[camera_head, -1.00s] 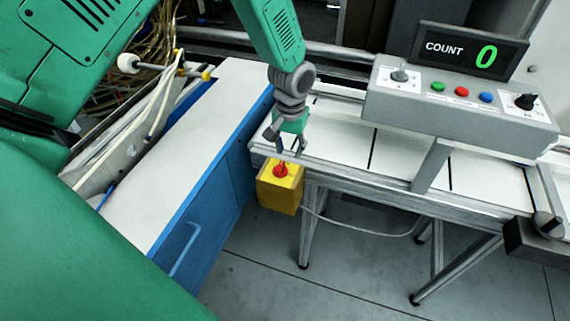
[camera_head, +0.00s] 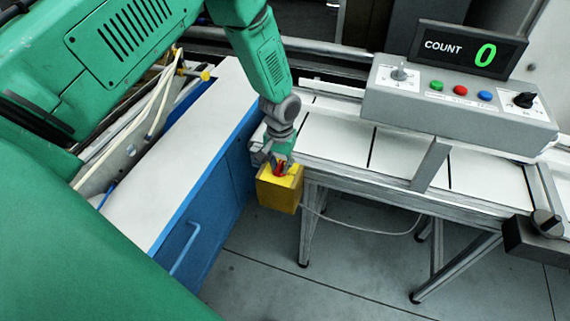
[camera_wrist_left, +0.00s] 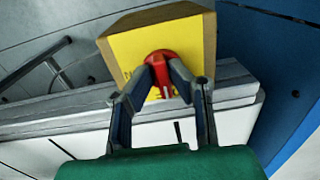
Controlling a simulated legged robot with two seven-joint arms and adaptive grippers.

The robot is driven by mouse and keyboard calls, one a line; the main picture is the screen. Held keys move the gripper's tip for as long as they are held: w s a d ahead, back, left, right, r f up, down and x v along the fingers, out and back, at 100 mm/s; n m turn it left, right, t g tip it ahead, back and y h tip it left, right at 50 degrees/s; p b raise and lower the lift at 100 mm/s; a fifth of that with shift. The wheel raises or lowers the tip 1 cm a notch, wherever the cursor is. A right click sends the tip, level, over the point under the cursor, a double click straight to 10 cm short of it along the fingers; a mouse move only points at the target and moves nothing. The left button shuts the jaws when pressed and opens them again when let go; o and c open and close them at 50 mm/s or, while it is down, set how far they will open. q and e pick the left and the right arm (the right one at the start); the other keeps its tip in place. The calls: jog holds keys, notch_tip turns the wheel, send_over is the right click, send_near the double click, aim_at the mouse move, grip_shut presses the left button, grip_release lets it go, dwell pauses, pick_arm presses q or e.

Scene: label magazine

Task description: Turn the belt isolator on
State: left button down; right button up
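The belt isolator is a yellow box (camera_head: 279,194) with a red rotary knob (camera_head: 284,169) on its top face, hung at the near left end of the conveyor. In the left wrist view the yellow box (camera_wrist_left: 195,38) and red knob (camera_wrist_left: 165,62) are seen close up. My left gripper (camera_head: 278,168) is down at the knob. Its two fingers (camera_wrist_left: 157,72) converge on either side of the red handle and appear shut on it. The fingers hide part of the knob, and its exact angle is hard to read. My right gripper is not in view.
The white-topped conveyor (camera_head: 400,155) runs to the right. A grey control panel (camera_head: 455,115) with buttons and switches stands above it, under a COUNT display (camera_head: 470,50) reading 0. A blue cabinet (camera_head: 205,215) stands left of the box. A cable (camera_head: 365,234) hangs below.

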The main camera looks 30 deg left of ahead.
pick_arm(q)
jog(key=shift+w+a+h, duration=0.15)
jog(key=shift+a+h, duration=0.15)
jog(key=shift+a, duration=0.45)
jog(key=shift+w+d+r, duration=0.15)
jog(key=shift+w+d, duration=0.05)
jog(key=shift+d, duration=0.7)
jog(key=shift+a+m, duration=0.5)
jog(key=shift+a, duration=0.05)
jog(key=shift+a+m, duration=0.1)
jog(key=shift+m, duration=0.2)
jog(key=shift+d+m, duration=0.4)
jog(key=shift+m, duration=0.8)
jog(key=shift+w+m, duration=0.1)
jog(key=shift+m, duration=0.4)
jog(key=m, duration=0.3)
jog(key=shift+a+m, duration=0.25)
jog(key=shift+m, duration=0.05)
jog(key=m, duration=0.2)
jog(key=shift+d+m, duration=0.2)
jog(key=shift+m, duration=0.2)
jog(key=m, duration=0.3)
jog(key=shift+a, duration=0.1)
jog(key=shift+m, duration=1.8)
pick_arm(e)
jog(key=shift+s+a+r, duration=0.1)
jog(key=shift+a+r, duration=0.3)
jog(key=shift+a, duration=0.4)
